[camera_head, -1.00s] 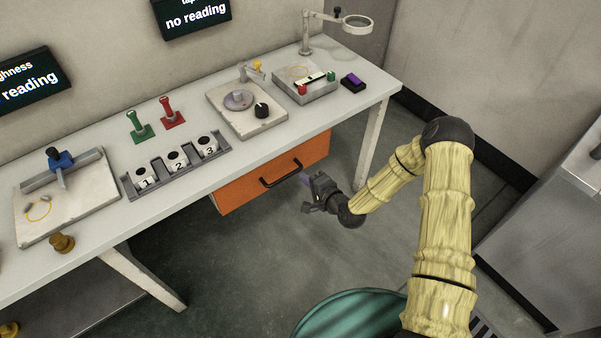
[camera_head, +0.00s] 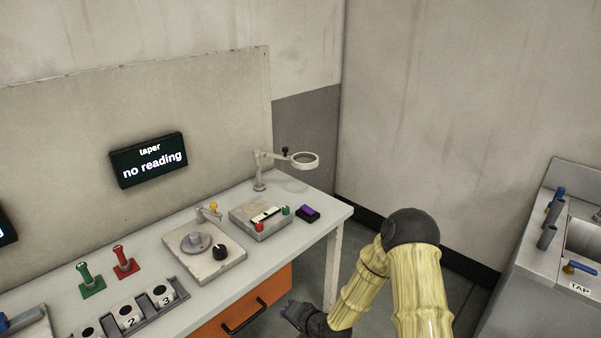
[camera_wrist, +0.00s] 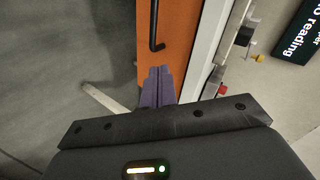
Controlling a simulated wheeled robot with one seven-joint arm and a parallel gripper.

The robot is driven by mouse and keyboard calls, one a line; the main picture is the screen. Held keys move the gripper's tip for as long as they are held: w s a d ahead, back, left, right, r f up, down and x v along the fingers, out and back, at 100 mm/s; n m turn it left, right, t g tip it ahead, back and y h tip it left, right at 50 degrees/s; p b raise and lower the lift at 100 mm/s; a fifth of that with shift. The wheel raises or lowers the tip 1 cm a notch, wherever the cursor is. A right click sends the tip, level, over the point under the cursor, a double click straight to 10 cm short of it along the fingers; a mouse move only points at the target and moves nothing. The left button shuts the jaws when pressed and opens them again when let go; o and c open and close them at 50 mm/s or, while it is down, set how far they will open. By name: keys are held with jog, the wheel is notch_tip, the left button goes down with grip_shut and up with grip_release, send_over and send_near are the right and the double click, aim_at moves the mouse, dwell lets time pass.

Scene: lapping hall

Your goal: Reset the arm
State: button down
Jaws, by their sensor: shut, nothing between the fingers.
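My arm (camera_head: 420,275) reaches out from the lower right of the head view, bent at its dark elbow. My gripper (camera_head: 297,312) is low in front of the bench, close to the orange drawer (camera_head: 262,297). In the wrist view, the purple fingers of my gripper (camera_wrist: 157,88) are together with nothing between them. They point toward the orange drawer front (camera_wrist: 180,45) and its black handle (camera_wrist: 154,25). I cannot tell whether they touch the drawer front.
The bench (camera_head: 310,232) carries a lapping plate (camera_head: 205,252), a magnifier lamp (camera_head: 303,160), red (camera_head: 124,264) and green (camera_head: 88,281) stamp-like tools, and a numbered rack (camera_head: 150,318). A dark display (camera_head: 148,160) reads "no reading". A metal sink unit (camera_head: 545,290) stands right.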

jog(key=s+d+r+n+g+h+p, duration=0.2)
jog(key=s+d+r+h+p, duration=0.15)
jog(key=s+d+r, duration=0.45)
jog(key=s+d+r+n+g+h+p, duration=0.2)
jog(key=s+d+r+n+h, duration=0.15)
jog(key=d+r, duration=0.8)
jog(key=s+r+g+h+p, duration=0.1)
jog(key=s+r, duration=0.7)
jog(key=shift+s, duration=0.2)
jog(key=shift+d+m, duration=0.1)
jog(key=shift+m, duration=0.15)
